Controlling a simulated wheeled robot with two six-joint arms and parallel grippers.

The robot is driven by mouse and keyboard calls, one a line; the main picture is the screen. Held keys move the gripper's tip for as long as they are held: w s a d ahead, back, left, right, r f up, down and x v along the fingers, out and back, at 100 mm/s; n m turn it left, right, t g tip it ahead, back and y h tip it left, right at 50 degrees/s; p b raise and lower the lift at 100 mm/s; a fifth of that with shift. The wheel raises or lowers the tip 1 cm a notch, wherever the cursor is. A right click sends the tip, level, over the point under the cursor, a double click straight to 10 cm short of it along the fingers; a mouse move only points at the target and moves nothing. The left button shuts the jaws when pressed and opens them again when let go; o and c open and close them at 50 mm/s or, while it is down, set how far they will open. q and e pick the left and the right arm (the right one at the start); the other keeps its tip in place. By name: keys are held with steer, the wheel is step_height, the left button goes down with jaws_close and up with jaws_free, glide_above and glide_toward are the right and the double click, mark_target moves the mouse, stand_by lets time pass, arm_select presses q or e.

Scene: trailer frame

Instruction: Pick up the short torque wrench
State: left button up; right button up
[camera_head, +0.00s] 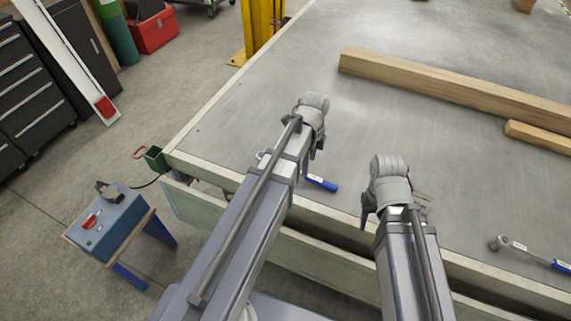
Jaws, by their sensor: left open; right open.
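A wrench with a blue handle (322,183) lies near the front edge of the trailer bed, partly hidden behind my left arm. A second wrench (518,247) with a metal head and blue handle lies at the right and runs out of the picture. The second looks longer, so the first seems to be the short torque wrench. My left gripper (312,152) is open, over the bed close to the first wrench's handle. My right gripper (368,208) is open, between the two wrenches and nearer the first. Both grippers are mostly hidden by their wrists, and neither visibly holds anything.
The trailer bed (260,110) has a raised front rim. Wooden beams (450,82) lie across its right side, beyond the grippers. A yellow post (262,25) stands beyond the left edge. A blue box on a stand (112,225) is at lower left. The bed's middle is clear.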

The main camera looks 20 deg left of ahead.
mark_target(310, 176)
arm_select(q)
steer(key=shift+f+b, duration=0.4)
steer(key=shift+b, duration=0.05)
steer(key=shift+f+b, duration=0.8)
steer(key=f+b, duration=0.5)
steer(key=shift+d+f, duration=0.25)
steer(key=shift+d, duration=0.1)
steer(key=shift+r, duration=0.1)
steer(key=shift+c, duration=0.3)
jaws_close()
